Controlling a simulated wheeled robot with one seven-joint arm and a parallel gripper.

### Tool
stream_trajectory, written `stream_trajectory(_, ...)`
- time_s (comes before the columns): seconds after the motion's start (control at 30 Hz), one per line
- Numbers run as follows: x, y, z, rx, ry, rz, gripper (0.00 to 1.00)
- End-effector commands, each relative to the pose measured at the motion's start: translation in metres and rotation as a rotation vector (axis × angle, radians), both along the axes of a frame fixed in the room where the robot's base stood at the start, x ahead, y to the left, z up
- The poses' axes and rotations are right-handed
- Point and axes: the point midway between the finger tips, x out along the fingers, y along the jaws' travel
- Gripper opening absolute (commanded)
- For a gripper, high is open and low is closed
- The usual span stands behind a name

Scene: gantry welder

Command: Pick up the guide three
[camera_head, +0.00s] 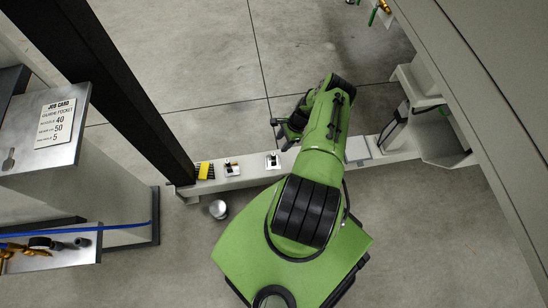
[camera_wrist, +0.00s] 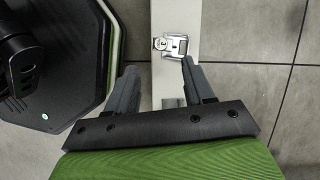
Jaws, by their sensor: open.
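No label reading guide three shows, so I cannot tell which small fitting it is. Two small pale fittings with dark parts sit on the light beam (camera_head: 250,180): a left one (camera_head: 232,170) and a right one (camera_head: 272,161). In the wrist view, a silvery metal fitting (camera_wrist: 171,46) lies on the beam just beyond my fingertips, nearer the right finger. My gripper (camera_wrist: 158,68) is open and empty, its fingers on either side of the beam in that view. In the head view, my gripper (camera_head: 284,133) is partly hidden by my arm, beyond the beam.
A yellow and black block (camera_head: 205,170) sits at the beam's left end by a dark post (camera_head: 115,90). A round metal cup (camera_head: 218,209) stands on the floor. A job-card cabinet (camera_head: 40,165) is left; a large grey structure (camera_head: 475,75) is right. Floor beyond the beam is clear.

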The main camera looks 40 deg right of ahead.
Motion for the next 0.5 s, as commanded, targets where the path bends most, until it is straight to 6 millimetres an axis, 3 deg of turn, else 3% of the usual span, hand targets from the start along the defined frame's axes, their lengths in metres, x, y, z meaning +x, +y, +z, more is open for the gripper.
stream_trajectory(0.03, 0.002, 0.006, -0.017, 0.002, 0.001, 0.002, 0.52)
stream_trajectory(0.13, 0.006, 0.013, -0.038, 0.000, 0.000, 0.002, 0.52)
stream_trajectory(0.37, 0.011, 0.022, -0.060, -0.001, 0.001, 0.002, 0.52)
stream_trajectory(0.5, 0.016, 0.030, -0.083, 0.000, 0.002, 0.004, 0.52)
